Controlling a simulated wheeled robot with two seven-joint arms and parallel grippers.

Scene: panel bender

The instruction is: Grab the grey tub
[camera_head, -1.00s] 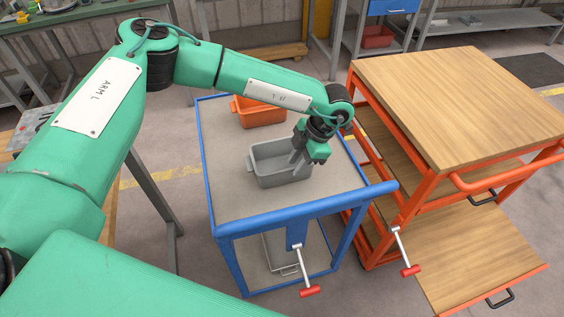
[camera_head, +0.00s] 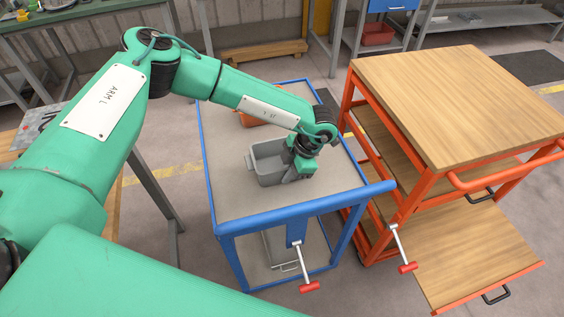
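The grey tub (camera_head: 268,174) stands upright on the top of the blue-framed cart, seen in the head view. My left gripper (camera_head: 292,177) is down at the tub's right end, and its wrist and palm hide that end wall. The grey fingers blend with the tub's grey wall, so I cannot tell whether they touch it or how far apart they are. My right gripper is not in view.
The blue cart's top (camera_head: 235,205) is clear in front of the tub. An orange tub (camera_head: 252,119) stands behind it, mostly hidden by my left forearm. An orange-framed cart with wooden shelves (camera_head: 455,95) stands close on the right.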

